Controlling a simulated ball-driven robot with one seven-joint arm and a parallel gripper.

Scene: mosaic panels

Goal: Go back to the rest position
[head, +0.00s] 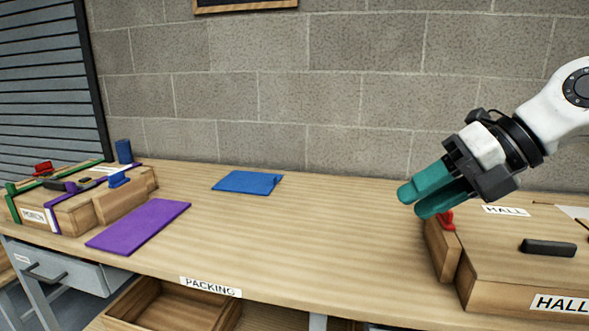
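My gripper (416,203) has two teal fingers and is at the right of the head view, above the left end of the HALL panel (510,272). The fingers point left and down. They overlap closely from this angle, so I cannot tell whether a gap is between them. No held thing shows at the fingertips. A red clip (446,220) is just below and behind the fingers, on the wooden block at the panel's left end. I cannot tell whether they touch. The white arm reaches in from the right edge.
The workbench (290,225) is clear in the middle, apart from a blue sheet (247,182) and a purple sheet (138,226). At left, another panel (100,208) carries straps and clips. A black bar (548,247) lies on the HALL panel. A block wall (340,95) stands behind.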

